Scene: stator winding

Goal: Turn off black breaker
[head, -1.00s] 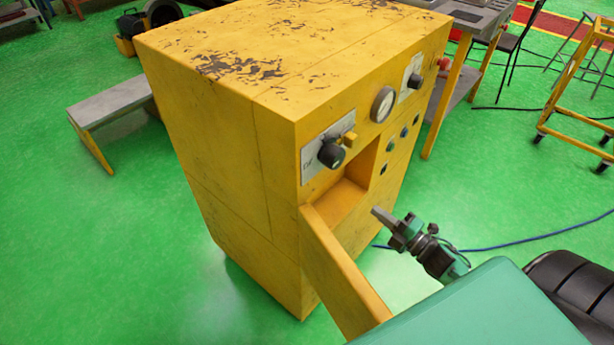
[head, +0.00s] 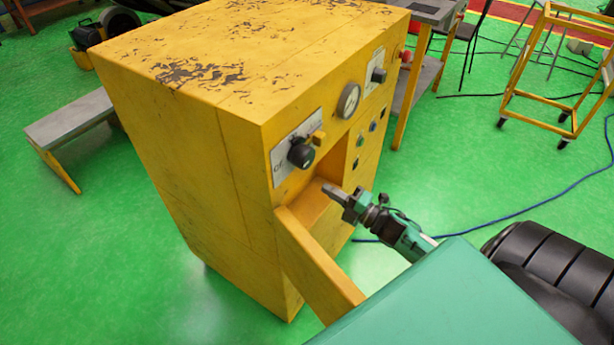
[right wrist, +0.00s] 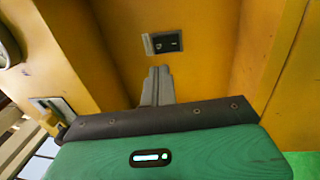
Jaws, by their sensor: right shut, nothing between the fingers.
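The black breaker (right wrist: 165,42) shows in the right wrist view as a small black rocker switch in a grey plate, on the back wall of a yellow recess. My right gripper (right wrist: 160,71) is shut and empty, its fingertips just below the breaker in that view; I cannot tell whether they touch it. In the head view my right gripper (head: 329,189) points into the open recess (head: 312,203) of the yellow cabinet (head: 190,170); the breaker itself is hidden there. My left gripper is not in view.
An open yellow door (head: 318,262) juts out below the recess, beside my arm. Above are a black rotary knob (head: 301,154), a yellow switch (head: 317,138) and a round gauge (head: 349,101). A yellow cart frame (head: 550,105) stands at the right on green floor.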

